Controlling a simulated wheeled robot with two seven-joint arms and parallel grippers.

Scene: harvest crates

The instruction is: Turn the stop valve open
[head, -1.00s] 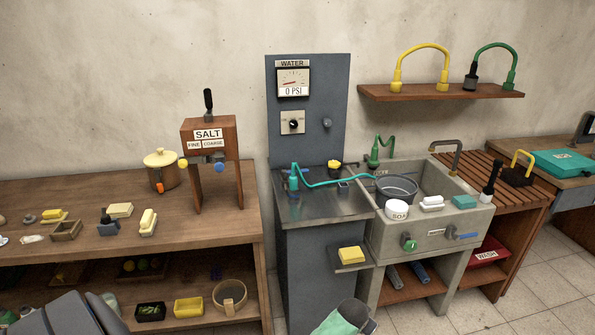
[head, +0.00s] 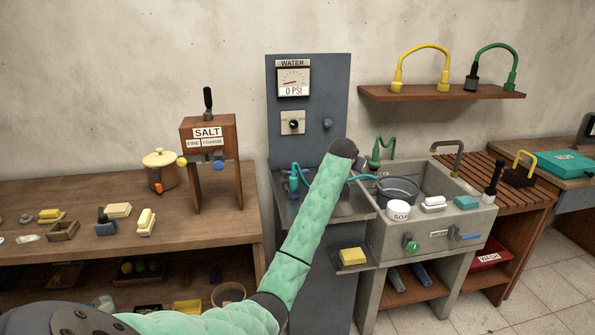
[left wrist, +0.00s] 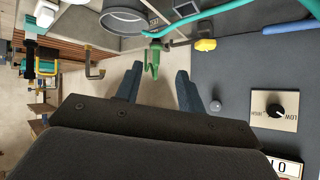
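No part is labelled as the stop valve, so I cannot tell for sure which it is. The pressure gauge (head: 293,82) reads 0 PSI. A round grey knob (head: 327,124) is on the upright panel, and also shows in the left wrist view (left wrist: 215,106). My left gripper (left wrist: 158,82) is open and empty in front of the panel, with a green spout (left wrist: 153,58) beyond its fingers. My right gripper is out of view.
A LOW/HIGH dial (left wrist: 274,110) is on the panel. A teal hose (head: 367,178) runs toward a grey pot (head: 397,189) at the sink (head: 440,215). A green knob (head: 411,245) and blue handle (head: 468,237) are on the sink front. The salt dispenser (head: 211,143) stands left.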

